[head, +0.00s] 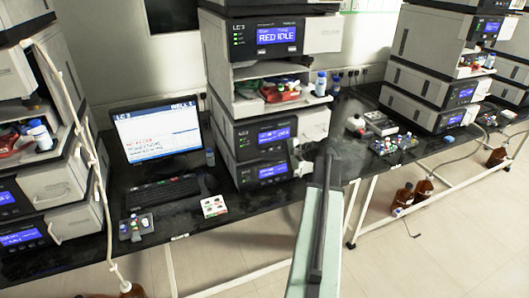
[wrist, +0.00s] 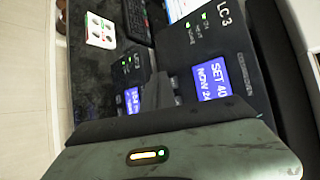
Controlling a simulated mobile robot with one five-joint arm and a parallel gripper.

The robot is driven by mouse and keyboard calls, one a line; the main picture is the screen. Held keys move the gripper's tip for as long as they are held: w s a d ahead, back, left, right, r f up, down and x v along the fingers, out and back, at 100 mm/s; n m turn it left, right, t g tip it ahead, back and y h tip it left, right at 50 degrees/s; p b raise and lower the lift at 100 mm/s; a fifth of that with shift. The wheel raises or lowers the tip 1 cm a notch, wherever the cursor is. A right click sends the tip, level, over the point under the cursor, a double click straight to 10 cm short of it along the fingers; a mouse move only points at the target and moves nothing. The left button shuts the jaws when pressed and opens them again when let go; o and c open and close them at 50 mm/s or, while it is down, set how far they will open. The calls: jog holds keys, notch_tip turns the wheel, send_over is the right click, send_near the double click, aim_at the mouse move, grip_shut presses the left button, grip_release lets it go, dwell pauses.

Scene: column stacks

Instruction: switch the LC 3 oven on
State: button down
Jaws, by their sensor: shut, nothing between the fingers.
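The LC 3 oven, the grey and black box (head: 244,133) below the open shelf of the middle stack, has a blue screen. In the wrist view its dark front (wrist: 228,52) fills the upper right, turned sideways, with the label LC 3 and a screen reading SET 40 and NOW 24. Small green lights glow beside the label. My gripper (wrist: 157,84) is shut and empty, a dark narrow shape in front of the two lower boxes. Whether it touches the front I cannot tell. In the head view my arm's end hides part of the right side.
A lower box (wrist: 113,75) with its own blue screen stands under the oven. More stacks stand either side.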

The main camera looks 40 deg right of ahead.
jog(key=shift+w, duration=0.1)
jog(key=shift+w+d, duration=0.15)
jog(key=shift+w, duration=0.25)
jog(key=shift+w+d, duration=0.15)
jog(key=shift+w, duration=0.25)
dwell(0.6)
jog(key=shift+s, duration=0.15)
jog(key=shift+s+a, duration=0.3)
jog(key=shift+s, duration=0.35)
jog(key=s, duration=0.1)
jog(key=s+a, duration=0.1)
jog(key=s, duration=0.1)
jog(key=s+a, duration=0.1)
jog(key=shift+s, duration=0.3)
jog(key=shift+w, duration=0.1)
dwell(0.6)
